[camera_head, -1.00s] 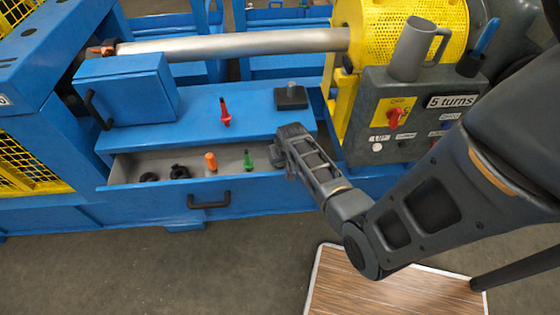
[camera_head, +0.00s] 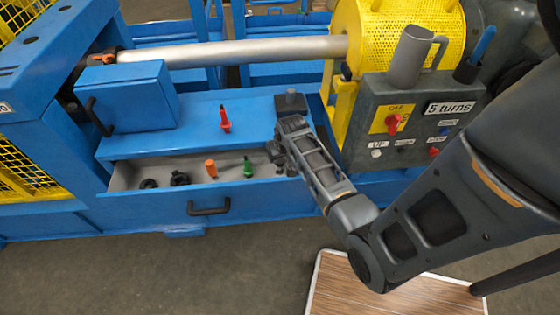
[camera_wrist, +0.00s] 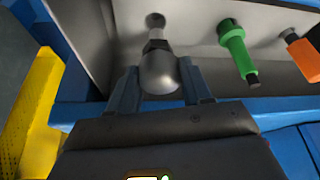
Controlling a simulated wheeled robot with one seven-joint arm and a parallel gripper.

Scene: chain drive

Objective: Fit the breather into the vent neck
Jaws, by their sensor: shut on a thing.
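My gripper (camera_head: 277,150) is over the right part of the open drawer, low in front of the blue bench. In the wrist view my gripper (camera_wrist: 158,70) is shut on a grey, dome-topped piece, which I take for the breather (camera_wrist: 160,75). The breather has a dark hex collar and a narrower stem pointing away from the gripper, towards the drawer. In the head view it is too small and hidden by the gripper to make out. I cannot clearly identify the vent neck. A dark block with a short grey post (camera_head: 290,101) stands on the bench behind the gripper.
A red piece (camera_head: 225,120) stands on the bench. A grey control panel (camera_head: 365,150) with a mug (camera_head: 410,55) on top is close on the right.

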